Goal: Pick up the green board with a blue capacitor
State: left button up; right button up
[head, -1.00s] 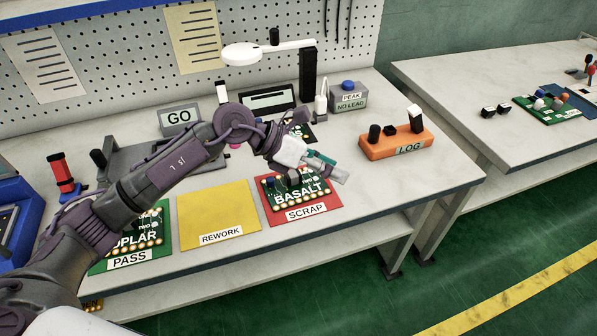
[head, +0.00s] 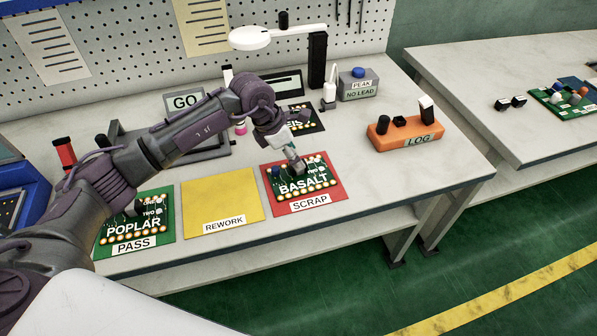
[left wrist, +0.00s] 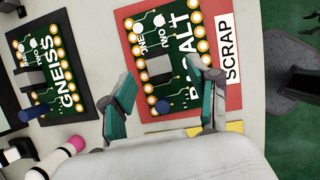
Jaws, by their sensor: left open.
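The green BASALT board (head: 318,178) lies on the red SCRAP mat (head: 337,193); a blue capacitor (head: 276,172) stands at its left. My left gripper (head: 297,166) is over this board, open, fingers pointing down. In the left wrist view the open fingers (left wrist: 160,72) straddle part of the BASALT board (left wrist: 150,38), with a grey block between them. The green POPLAR board (head: 150,212) lies on the PASS mat. My right gripper is out of view.
The yellow REWORK mat (head: 215,202) is bare. Behind stand the lamp (head: 318,60), the PEAK NO LEAD box (head: 357,86) and the GO sign (head: 184,102). The orange LOG holder (head: 405,132) is to the right. Another green board (head: 562,104) lies on the second table.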

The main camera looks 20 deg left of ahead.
aim_at(301, 173)
pick_arm(q)
jog(key=p+x, duration=0.1)
jog(key=x, duration=0.4)
jog(key=shift+a+f, duration=0.1)
jog(key=shift+a, duration=0.05)
grip_shut()
